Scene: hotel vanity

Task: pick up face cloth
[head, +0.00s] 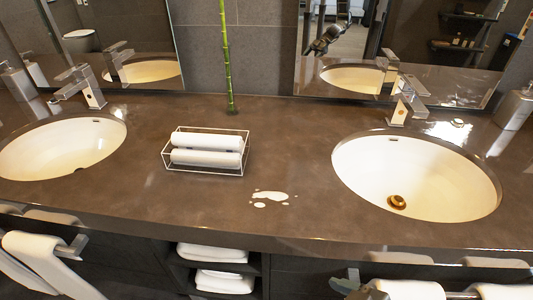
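Two rolled white cloths, which look like the face cloths, lie in a wire basket on the counter, left of centre. The rear roll (207,142) and the front roll (205,158) lie side by side, lengthwise across the basket (245,152). The basket is low, open-topped and thin-wired. A dark arm-like shape shows in the right mirror (325,40), too small to tell whether any fingers are open. Nothing touches the rolls except the basket.
A white spill (270,197) lies on the counter (290,150) right of the basket. Sinks stand left (60,148) and right (416,178). A green bamboo stalk (227,60) rises behind the basket. Folded towels (225,280) sit on a shelf below. Towels (45,262) hang along the front.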

